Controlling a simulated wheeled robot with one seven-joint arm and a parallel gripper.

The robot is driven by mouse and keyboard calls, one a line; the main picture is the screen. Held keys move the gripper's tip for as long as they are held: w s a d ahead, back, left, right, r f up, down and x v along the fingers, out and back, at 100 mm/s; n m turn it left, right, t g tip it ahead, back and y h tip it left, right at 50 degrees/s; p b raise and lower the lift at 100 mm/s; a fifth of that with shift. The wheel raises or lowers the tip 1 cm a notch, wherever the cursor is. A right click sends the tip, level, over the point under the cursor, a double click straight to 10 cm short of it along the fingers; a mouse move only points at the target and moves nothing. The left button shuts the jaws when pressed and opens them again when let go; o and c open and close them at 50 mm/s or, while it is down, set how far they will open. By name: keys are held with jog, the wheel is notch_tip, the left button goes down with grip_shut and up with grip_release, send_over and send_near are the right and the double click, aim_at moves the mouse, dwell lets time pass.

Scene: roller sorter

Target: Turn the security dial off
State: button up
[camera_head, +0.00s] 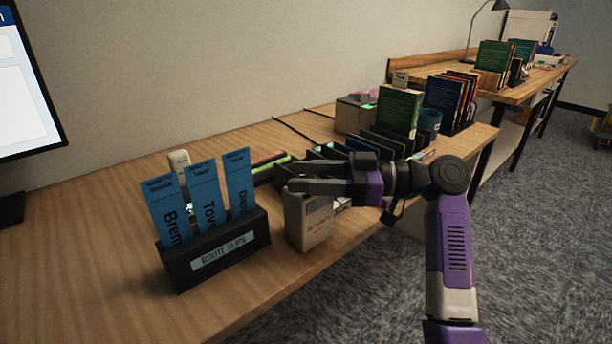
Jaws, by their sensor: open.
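My gripper (296,176) is open, its two dark fingers pointing left over the desk. The fingers are in front of or above the top of a small beige box (308,222) with faint print on its front. I cannot make out a security dial; part of the box's top is hidden by the fingers. I cannot tell whether the fingers touch the box. No object shows clearly between the fingers.
A black route slips holder (215,252) with blue slips stands left of the beige box. Behind my gripper are black dividers, books (400,108) and another beige box (354,115). A monitor (28,85) is at far left. The wooden desk's (90,280) front left is clear.

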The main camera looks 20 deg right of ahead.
jog(key=v, duration=0.7)
jog(key=shift+s+d+p, duration=0.25)
jog(key=shift+d+p, duration=0.1)
jog(key=shift+p, duration=0.1)
jog(key=shift+d, duration=0.1)
